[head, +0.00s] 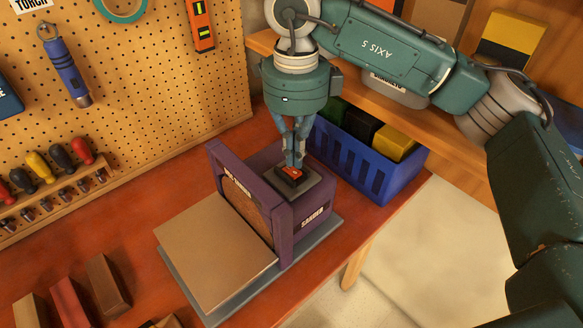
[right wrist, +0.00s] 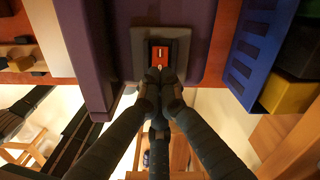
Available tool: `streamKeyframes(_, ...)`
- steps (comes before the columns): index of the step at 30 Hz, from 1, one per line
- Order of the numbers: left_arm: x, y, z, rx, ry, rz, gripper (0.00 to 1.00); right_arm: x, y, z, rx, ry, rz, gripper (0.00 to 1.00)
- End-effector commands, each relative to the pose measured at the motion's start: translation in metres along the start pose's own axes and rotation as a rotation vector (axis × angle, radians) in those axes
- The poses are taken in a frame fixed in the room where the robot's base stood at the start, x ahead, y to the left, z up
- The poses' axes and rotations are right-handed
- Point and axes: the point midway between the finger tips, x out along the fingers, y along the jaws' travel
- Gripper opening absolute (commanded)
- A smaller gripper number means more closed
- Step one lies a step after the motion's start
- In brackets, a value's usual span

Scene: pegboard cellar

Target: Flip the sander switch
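The purple sander (head: 314,214) stands on the red-brown workbench, with a brown disc behind its frame and a tan table in front. Its red rocker switch (head: 291,172) sits in a black housing on a grey plate on top; the switch also shows in the right wrist view (right wrist: 160,54). My right gripper (head: 294,163) points down at the switch, its fingertips together at or just above it. In the right wrist view the closed fingertips (right wrist: 160,75) are at the switch's near edge; contact is hard to tell. My left gripper is out of view.
A blue crate (head: 350,166) with green, black and yellow items stands close behind the sander on the right. A pegboard (head: 130,75) with tools rises at the back left. Several blocks (head: 107,286) lie at the front left.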

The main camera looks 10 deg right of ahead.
Motion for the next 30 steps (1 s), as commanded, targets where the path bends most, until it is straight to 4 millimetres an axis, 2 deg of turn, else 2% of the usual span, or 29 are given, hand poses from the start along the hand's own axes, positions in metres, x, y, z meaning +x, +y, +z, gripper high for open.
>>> streamKeyframes(30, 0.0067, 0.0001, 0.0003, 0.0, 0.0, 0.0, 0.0, 0.0078, 0.0001, 0.0, 0.0, 0.0, 0.0, 0.0)
